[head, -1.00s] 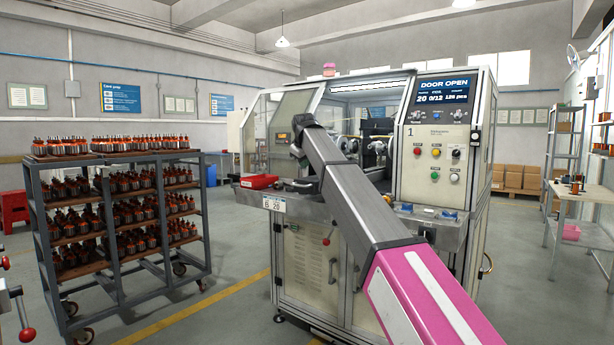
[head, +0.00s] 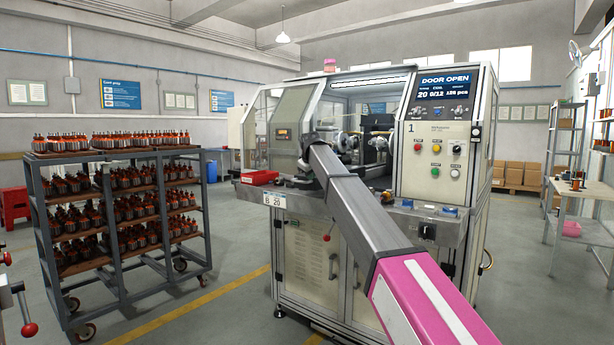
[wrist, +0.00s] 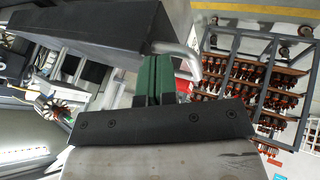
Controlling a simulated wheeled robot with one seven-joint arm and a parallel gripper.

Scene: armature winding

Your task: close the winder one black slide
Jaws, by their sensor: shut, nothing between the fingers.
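The winder one machine (head: 310,235), marked 1, stands ahead with its front opening uncovered. Its display (head: 444,85) reads DOOR OPEN. In the wrist view my gripper (wrist: 158,78) has its green fingers shut together with nothing between them. A large dark block (wrist: 90,38) fills the upper left of that view, and a bent metal bar (wrist: 186,54) shows beside the fingertips. The block may be the black slide; I cannot be sure. Whether the fingers touch the block or bar is unclear. In the head view my arm hides the gripper and part of the opening.
A copper-wound armature (wrist: 58,108) shows at left in the wrist view. A cart of armatures (head: 125,225) stands left of the machine, with clear floor between.

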